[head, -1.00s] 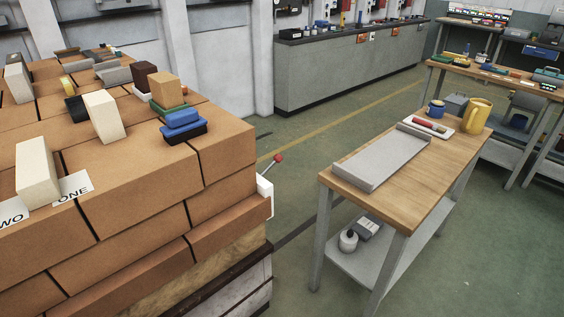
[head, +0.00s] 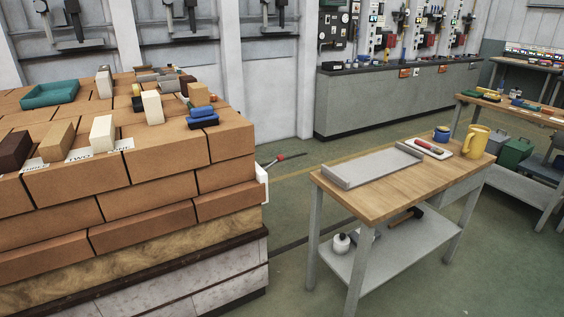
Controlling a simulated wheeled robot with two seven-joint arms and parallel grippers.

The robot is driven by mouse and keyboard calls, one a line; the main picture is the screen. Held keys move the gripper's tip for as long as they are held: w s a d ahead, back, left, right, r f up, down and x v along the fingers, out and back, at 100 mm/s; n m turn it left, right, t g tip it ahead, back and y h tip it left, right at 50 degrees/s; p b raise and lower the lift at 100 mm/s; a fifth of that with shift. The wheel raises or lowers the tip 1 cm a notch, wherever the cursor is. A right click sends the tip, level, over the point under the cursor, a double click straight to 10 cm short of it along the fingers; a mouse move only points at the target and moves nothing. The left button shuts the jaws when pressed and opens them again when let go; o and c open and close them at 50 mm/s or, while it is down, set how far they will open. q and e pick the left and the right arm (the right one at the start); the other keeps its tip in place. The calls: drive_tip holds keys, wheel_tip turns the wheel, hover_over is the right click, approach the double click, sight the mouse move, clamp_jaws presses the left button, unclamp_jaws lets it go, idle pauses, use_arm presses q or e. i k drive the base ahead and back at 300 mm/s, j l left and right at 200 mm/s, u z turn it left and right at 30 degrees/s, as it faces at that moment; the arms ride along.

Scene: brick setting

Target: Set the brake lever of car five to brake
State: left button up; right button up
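A lever with a red part (head: 281,157) sticks out past the right end of a loaded brick car, beside a white plate (head: 262,186) on that end. The lever's lower part is hidden behind the bricks. The car carries stacked orange-brown bricks (head: 160,150) on a dark-edged deck with pale blocks (head: 190,292) below. No number five is readable on it, so I cannot tell which car this is or which setting the lever is in. Neither of my grippers is in view.
On the stack lie loose bricks, a teal tray (head: 50,94) and word cards (head: 80,154). A wooden-topped table (head: 400,196) with a grey tray (head: 372,164) and yellow mug (head: 474,140) stands right. Green floor (head: 290,215) lies open between. A grey counter (head: 400,98) runs behind.

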sight(280, 157)
drive_tip(key=i+l, duration=1.9)
drive_tip(key=k+l+z, duration=0.05)
drive_tip(key=l, duration=0.05)
